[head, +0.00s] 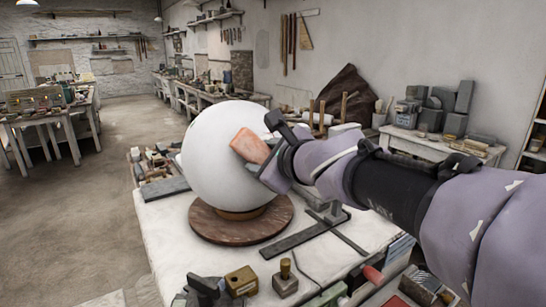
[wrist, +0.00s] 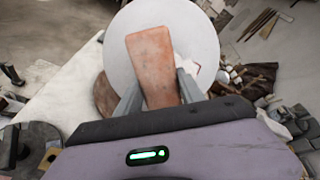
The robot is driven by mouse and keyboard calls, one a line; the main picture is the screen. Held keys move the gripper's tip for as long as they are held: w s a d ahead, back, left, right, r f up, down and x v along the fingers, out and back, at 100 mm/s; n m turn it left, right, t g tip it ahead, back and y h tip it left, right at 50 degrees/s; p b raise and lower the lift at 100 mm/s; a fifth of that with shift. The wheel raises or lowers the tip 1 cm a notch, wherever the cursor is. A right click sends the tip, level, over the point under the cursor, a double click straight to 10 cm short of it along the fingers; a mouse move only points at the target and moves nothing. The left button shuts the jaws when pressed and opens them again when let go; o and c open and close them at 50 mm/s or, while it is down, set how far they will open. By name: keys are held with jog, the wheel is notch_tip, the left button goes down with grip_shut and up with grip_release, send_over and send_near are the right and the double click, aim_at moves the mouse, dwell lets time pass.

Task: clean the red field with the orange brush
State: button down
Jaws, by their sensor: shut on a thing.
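A large white plaster sphere (head: 210,150) stands on a round brown wooden base (head: 215,230) on the work table. It also shows in the wrist view (wrist: 118,50). My gripper (head: 266,163) is shut on the orange brush (head: 250,144), a flat orange-brown block in the wrist view (wrist: 152,60). The brush lies in front of the sphere's right side; I cannot tell whether it touches. No clear red field shows on the sphere. A small pale shape with a faint reddish edge shows right of the brush in the wrist view. The brush and gripper hide part of the sphere.
The white-topped table (head: 160,230) carries dark flat bars (head: 292,240), a small brass-coloured block (head: 241,281) and a wood-knobbed block (head: 285,283) in front. Small blocks and tools lie left of the sphere. A side bench (head: 440,145) with grey blocks stands behind my arm.

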jog(key=shift+a+r+p, duration=0.35)
jog(key=shift+a+r, duration=0.05)
jog(key=shift+r, duration=0.05)
jog(key=shift+d+f+b, duration=0.55)
jog(key=shift+f+b, duration=0.2)
jog(key=shift+b, duration=0.15)
jog(key=shift+w+d+f+b, duration=0.25)
jog(key=shift+d+f+b, duration=0.7)
jog(key=shift+d+b, duration=0.2)
jog(key=shift+a, duration=0.1)
jog(key=shift+r, duration=0.15)
